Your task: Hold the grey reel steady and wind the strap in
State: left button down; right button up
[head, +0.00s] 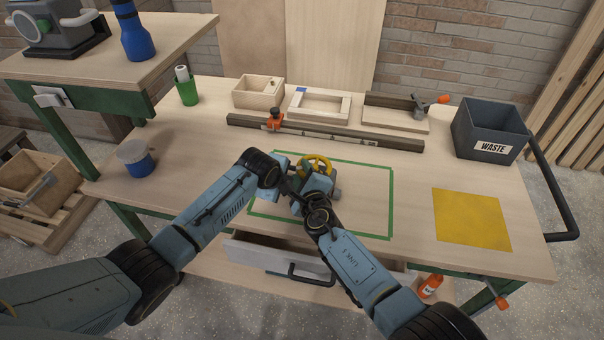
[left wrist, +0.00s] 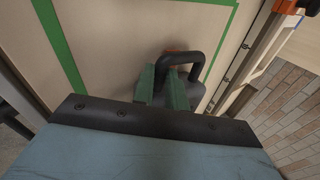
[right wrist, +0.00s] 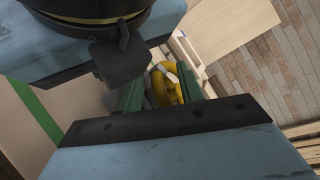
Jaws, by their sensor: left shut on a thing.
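The grey reel shows as a dark grey body with a curved handle (left wrist: 207,62) in the left wrist view. My left gripper (left wrist: 164,86) is shut on it, with the handle arching beside the green fingers. A yellow ring-shaped part (head: 319,162) shows above the meeting grippers in the head view; it also shows in the right wrist view (right wrist: 164,84). My right gripper (right wrist: 160,90) is open, its green fingers wide apart with the yellow part between or just beyond them. My arms hide much of the reel, and I cannot make out the strap.
A green tape outline (head: 390,215) surrounds the work spot on the bench. A long rail (head: 340,138) with an orange clamp lies behind it. The grey waste bin (head: 490,128) and yellow mat (head: 470,220) are at right. A drawer (head: 270,255) stands open at the front.

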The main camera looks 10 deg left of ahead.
jog(key=shift+d, duration=0.1)
jog(key=shift+d+n+g+y, duration=0.2)
jog(key=shift+n+g+y, duration=0.1)
jog(key=shift+n+y, duration=0.3)
jog(key=shift+r+n+g+y, duration=0.2)
jog(key=shift+n+g+y, duration=0.3)
jog(key=shift+n+y, duration=0.15)
jog(key=shift+s, duration=0.1)
jog(key=shift+d+f+y, duration=0.1)
jog(key=shift+y, duration=0.15)
